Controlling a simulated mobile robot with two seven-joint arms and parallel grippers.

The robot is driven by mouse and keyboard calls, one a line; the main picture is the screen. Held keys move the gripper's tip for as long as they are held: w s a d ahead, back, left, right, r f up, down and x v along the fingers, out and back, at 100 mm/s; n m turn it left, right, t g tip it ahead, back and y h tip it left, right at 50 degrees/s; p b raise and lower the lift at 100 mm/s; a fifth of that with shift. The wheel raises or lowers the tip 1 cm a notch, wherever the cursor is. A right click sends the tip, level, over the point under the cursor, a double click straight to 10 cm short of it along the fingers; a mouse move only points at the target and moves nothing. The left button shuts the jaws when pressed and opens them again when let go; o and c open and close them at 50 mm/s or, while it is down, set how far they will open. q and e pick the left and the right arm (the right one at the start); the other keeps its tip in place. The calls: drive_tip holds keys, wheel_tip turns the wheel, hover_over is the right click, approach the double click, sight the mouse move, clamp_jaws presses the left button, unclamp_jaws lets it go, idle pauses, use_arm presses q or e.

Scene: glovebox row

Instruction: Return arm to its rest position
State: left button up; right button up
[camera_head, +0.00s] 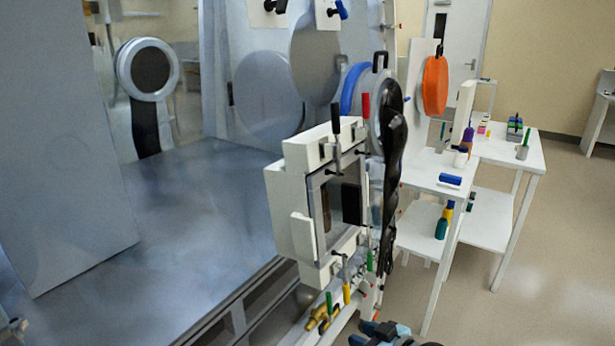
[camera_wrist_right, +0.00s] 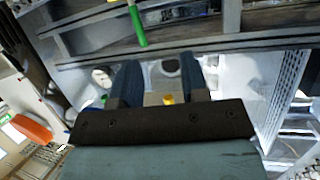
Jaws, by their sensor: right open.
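My right gripper (camera_head: 382,330) shows at the bottom edge of the head view, cut off by the frame, below the white framed hatch (camera_head: 297,205). In the right wrist view its two blue fingers (camera_wrist_right: 160,66) stand apart with no object held between them. A small yellow thing (camera_wrist_right: 168,99) shows in the gap, seemingly beyond the fingers. A small grey mechanical part at the lower left corner of the head view may belong to my left gripper, but too little of it shows to tell.
The hatch carries red, black and green handles, with a long black glove (camera_head: 390,130) hanging beside it. An orange disc (camera_head: 435,86) and white tables (camera_head: 510,150) with bottles stand to the right. Open floor (camera_head: 550,240) lies at the far right. A green handle (camera_wrist_right: 138,27) shows near the right fingers.

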drive_tip(key=s+a+f+m+t+h, duration=0.1)
drive_tip(key=s+f, duration=0.2)
drive_tip(key=s, duration=0.3)
drive_tip(key=s+a+f+m+h, duration=0.1)
drive_tip(key=s+f+m, duration=0.15)
drive_tip(key=s, duration=0.45)
drive_tip(key=s+d+f+m+h, duration=0.1)
drive_tip(key=s+d+f+h, duration=0.15)
drive_tip(key=s, duration=0.35)
drive_tip(key=s+d+f+m+h, duration=0.1)
drive_tip(key=s+d, duration=0.3)
drive_tip(key=s, duration=0.2)
use_arm(q)
wheel_tip(320, 180, up, 15)
drive_tip(key=s+a+p, duration=0.1)
drive_tip(key=p, duration=1.8)
drive_tip(key=shift+a+p, duration=0.15)
drive_tip(key=shift+p, duration=0.15)
use_arm(e)
wheel_tip(320, 180, up, 15)
drive_tip(key=d, duration=0.1)
drive_tip(key=shift+s, duration=0.45)
use_arm(q)
drive_tip(key=shift+r, duration=0.1)
use_arm(e)
drive_tip(key=shift+h, duration=0.25)
